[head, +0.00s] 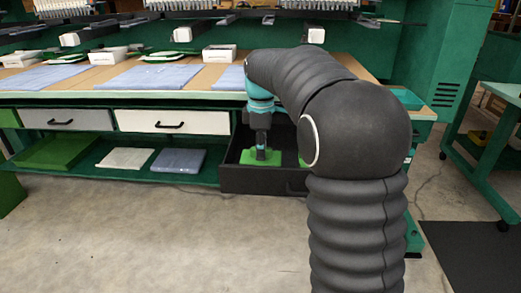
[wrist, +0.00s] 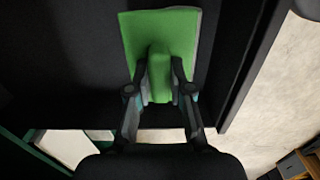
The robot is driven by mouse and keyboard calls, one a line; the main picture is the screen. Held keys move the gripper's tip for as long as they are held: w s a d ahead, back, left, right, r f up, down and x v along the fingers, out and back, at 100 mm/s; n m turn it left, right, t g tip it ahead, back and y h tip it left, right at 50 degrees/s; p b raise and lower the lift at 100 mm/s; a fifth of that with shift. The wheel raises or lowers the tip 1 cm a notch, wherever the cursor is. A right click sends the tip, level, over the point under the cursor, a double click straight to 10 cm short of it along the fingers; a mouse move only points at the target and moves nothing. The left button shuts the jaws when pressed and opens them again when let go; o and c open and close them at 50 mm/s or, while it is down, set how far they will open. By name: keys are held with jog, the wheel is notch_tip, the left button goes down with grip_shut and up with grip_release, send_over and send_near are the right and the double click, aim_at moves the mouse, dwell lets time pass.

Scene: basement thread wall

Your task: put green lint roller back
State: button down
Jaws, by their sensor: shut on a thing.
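The green lint roller shows in the head view (head: 262,158) as a green piece inside the open black drawer (head: 250,183). In the wrist view it is a flat green piece with a raised green block (wrist: 160,30) in the middle. My gripper (head: 261,146) points down into the drawer. Its two fingers (wrist: 160,92) are shut on the raised block, one on each side. I cannot tell whether the roller touches the drawer floor. My arm hides the right part of the drawer.
Another green bit shows in the drawer beside my arm (head: 302,162). Left of the drawer are shut white (head: 172,122) and grey (head: 67,119) drawers. A low shelf below holds a green box (head: 57,151) and folded cloths. The floor (head: 150,240) in front is clear.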

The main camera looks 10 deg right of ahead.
jog(key=shift+f, duration=0.15)
jog(key=c, duration=1.1)
grip_release()
jog(key=shift+o, duration=0.2)
notch_tip(320, 180, up, 12)
jog(key=f+p, duration=0.1)
jog(key=p, duration=0.1)
jog(key=s+r+m+t, duration=0.15)
jog(key=s+m, duration=0.25)
jog(key=s, duration=0.4)
jog(key=s+f+m+t, duration=0.2)
jog(key=s+f+m, duration=0.3)
jog(key=s, duration=0.6)
jog(key=s+f+m+t, duration=0.2)
jog(key=s+f+m, duration=0.3)
jog(key=s, duration=0.6)
notch_tip(320, 180, down, 3)
jog(key=shift+s+r, duration=0.15)
jog(key=shift+s, duration=0.1)
